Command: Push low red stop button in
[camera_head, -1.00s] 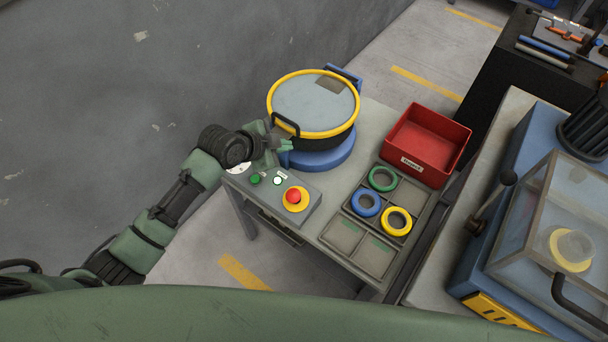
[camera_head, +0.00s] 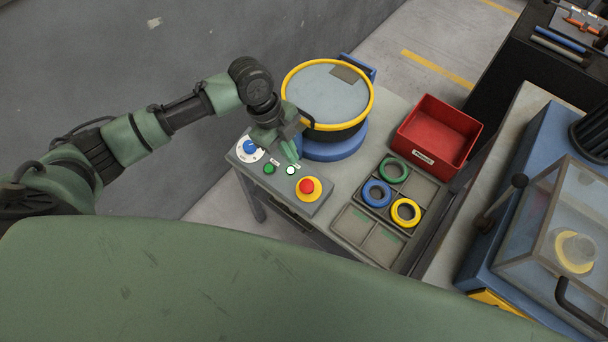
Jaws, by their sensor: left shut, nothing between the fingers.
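The red stop button (camera_head: 306,186) sits on a yellow round base at the right end of the grey control box (camera_head: 317,206) on the small table. The same box carries a blue knob (camera_head: 250,147), a green button (camera_head: 269,169) and a lit white-green button (camera_head: 291,170). My left gripper (camera_head: 292,157) is shut and empty, pointing down above the back edge of the box, just behind the lit button. It is apart from the red button, up and to the left of it. My right gripper is not in view.
A round drum with a yellow rim (camera_head: 291,82) stands on a blue base right behind the gripper. A tray (camera_head: 352,232) with green, blue and yellow rings lies to the right. A red bin (camera_head: 462,124) and a press with a clear guard (camera_head: 545,210) are further right.

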